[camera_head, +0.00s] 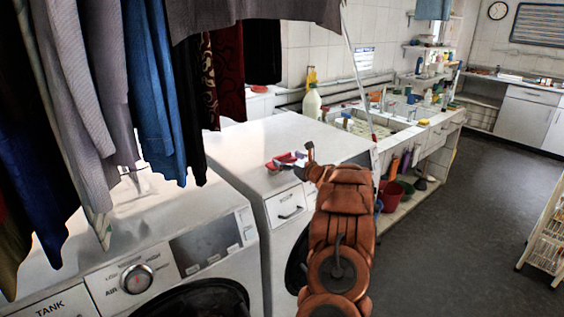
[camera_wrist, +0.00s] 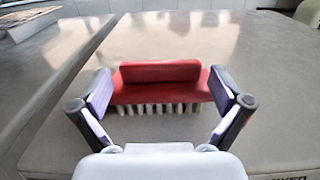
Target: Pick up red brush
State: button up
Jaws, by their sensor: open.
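The red brush (camera_wrist: 160,82) lies on the pale top of a washing machine, its white bristles facing down and toward my gripper. In the head view the red brush (camera_head: 281,162) shows small, partly hidden behind my gripper. My gripper (camera_wrist: 164,107) is open in the wrist view, one finger near each end of the brush. The brush sits between and just beyond the fingers, and I cannot tell whether they touch it. In the head view my gripper (camera_head: 297,162) is over the right-hand machine, beside the brush.
Clothes (camera_head: 120,90) hang over the left machine (camera_head: 140,235). A white bottle (camera_head: 312,102) stands behind the right machine (camera_head: 262,140). A tiled sink (camera_head: 375,125) lies further back.

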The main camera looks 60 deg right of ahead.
jog(key=shift+r+p+x, duration=0.2)
jog(key=shift+p+x, duration=0.25)
jog(key=shift+x, duration=0.5)
jog(key=shift+w+d+f, duration=0.1)
jog(key=shift+w+f, duration=0.1)
jog(key=shift+w, duration=0.3)
jog(key=shift+c, duration=0.3)
jog(key=c, duration=1.2)
